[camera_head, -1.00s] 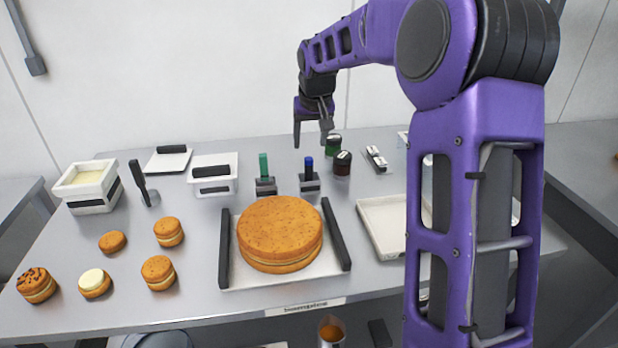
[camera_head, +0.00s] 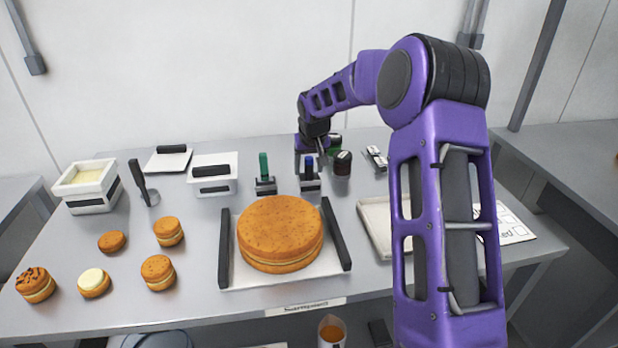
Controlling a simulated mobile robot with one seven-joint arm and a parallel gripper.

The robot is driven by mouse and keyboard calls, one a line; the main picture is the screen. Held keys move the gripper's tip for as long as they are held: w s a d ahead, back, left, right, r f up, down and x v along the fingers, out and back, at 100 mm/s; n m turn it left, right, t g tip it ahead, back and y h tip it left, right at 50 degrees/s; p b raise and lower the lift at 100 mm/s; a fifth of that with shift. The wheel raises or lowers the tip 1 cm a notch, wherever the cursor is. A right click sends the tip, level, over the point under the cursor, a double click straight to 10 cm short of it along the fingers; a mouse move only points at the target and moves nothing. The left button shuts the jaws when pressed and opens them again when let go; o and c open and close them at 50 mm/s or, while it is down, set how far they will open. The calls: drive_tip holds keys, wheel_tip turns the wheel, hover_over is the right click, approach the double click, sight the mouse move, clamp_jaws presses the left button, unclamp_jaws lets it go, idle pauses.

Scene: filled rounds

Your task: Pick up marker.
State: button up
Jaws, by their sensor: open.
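Two markers stand upright in small grey holders behind the big round cake. The green marker (camera_head: 264,166) is on the left and the blue marker (camera_head: 309,165) is on the right. My gripper (camera_head: 310,160) is open and low, pointing down at the blue marker. Its fingers appear on both sides of the blue marker's upper part, but I cannot tell if they touch it. The holder (camera_head: 310,184) under the blue marker stands on the table.
Dark jars (camera_head: 342,163) stand just right of my gripper. The cake (camera_head: 279,232) sits on a white tray (camera_head: 285,280) with black handles in front. An empty tray (camera_head: 378,222) lies right.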

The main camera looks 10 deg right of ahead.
drive_tip(key=shift+c, duration=0.3)
clamp_jaws()
